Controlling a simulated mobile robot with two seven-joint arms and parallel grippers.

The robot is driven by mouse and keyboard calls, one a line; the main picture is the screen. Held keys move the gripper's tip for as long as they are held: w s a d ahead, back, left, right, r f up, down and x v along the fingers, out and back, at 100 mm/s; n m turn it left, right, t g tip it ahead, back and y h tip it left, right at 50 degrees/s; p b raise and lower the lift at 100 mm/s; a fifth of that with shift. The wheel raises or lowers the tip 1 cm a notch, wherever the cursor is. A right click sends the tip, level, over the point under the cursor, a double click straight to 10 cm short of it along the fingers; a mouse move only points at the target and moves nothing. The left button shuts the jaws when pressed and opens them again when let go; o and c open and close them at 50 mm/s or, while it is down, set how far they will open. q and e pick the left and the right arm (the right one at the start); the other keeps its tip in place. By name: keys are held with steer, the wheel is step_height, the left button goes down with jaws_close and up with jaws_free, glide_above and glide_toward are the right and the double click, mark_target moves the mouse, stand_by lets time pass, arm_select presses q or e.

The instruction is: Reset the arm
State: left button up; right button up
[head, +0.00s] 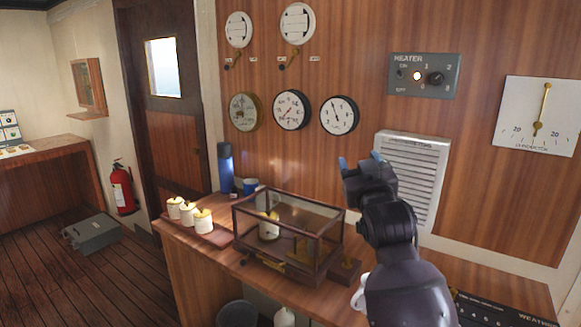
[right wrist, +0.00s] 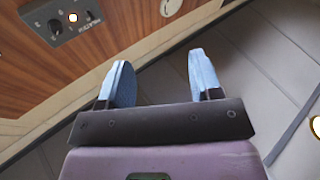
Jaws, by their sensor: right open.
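My right gripper (head: 358,165) is raised in front of the wood-panelled wall, above the right end of the glass case. It also shows in the right wrist view (right wrist: 160,85), where its two blue fingertips stand wide apart with nothing between them. In the head view my dark right arm comes up from the bottom right and hides part of the counter and the white louvred heater. My left gripper is not in view.
A wood-framed glass case (head: 334,236) stands on the counter (head: 190,255) with a white jar (head: 269,229) inside. Several lidded jars stand on a tray left of it. A blue flask (head: 225,168) stands behind. A heater panel (head: 423,75) and gauges (head: 291,110) are on the wall.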

steer(key=s+d+f+g, duration=0.1)
steer(key=s+d+f, duration=0.3)
steer(key=f, duration=0.6)
steer(key=s+d+f+m+g, duration=0.15)
steer(key=s+f, duration=0.35)
steer(key=f, duration=0.5)
steer(key=s+d+f+g, duration=0.25)
steer(key=s+f, duration=0.25)
steer(key=f, duration=0.5)
steer(key=s+d+f+g+h, duration=0.1)
steer(key=s+d+f+g, duration=0.1)
steer(key=s+f, duration=0.6)
steer(key=s+d+f+g+h, duration=0.1)
steer(key=s+d+f+g, duration=0.1)
steer(key=s+f, duration=0.7)
steer(key=s+d+m, duration=0.1)
steer(key=s, duration=0.3)
steer(key=shift+d+f, duration=0.15)
steer(key=shift+d, duration=0.1)
